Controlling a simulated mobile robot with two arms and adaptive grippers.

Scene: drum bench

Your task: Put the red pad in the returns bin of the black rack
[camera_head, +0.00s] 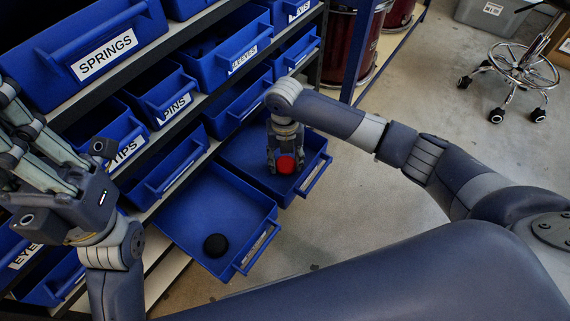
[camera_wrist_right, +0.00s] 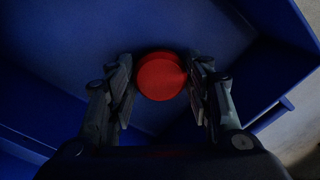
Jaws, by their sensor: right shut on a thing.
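The red pad (camera_head: 286,164) is a small round disc between the fingertips of my right gripper (camera_head: 284,160). In the right wrist view the red pad (camera_wrist_right: 161,77) sits between the two fingers (camera_wrist_right: 160,85), which are shut on it. The gripper points down inside a pulled-out blue bin (camera_head: 236,151) of the black rack (camera_head: 170,85); I cannot tell whether the pad touches its floor. This bin's front label is not visible, and no returns label can be read. My left gripper (camera_head: 35,150) is at the left edge, in front of the rack, its fingertips partly cut off.
A second pulled-out blue bin (camera_head: 195,205) at the front left holds a black round pad (camera_head: 215,245); its label is unreadable. Above are bins marked SPRINGS (camera_head: 105,52), PINS (camera_head: 176,108) and TIPS (camera_head: 125,152). Red drums (camera_head: 345,45) and a wheeled stool (camera_head: 520,70) stand behind.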

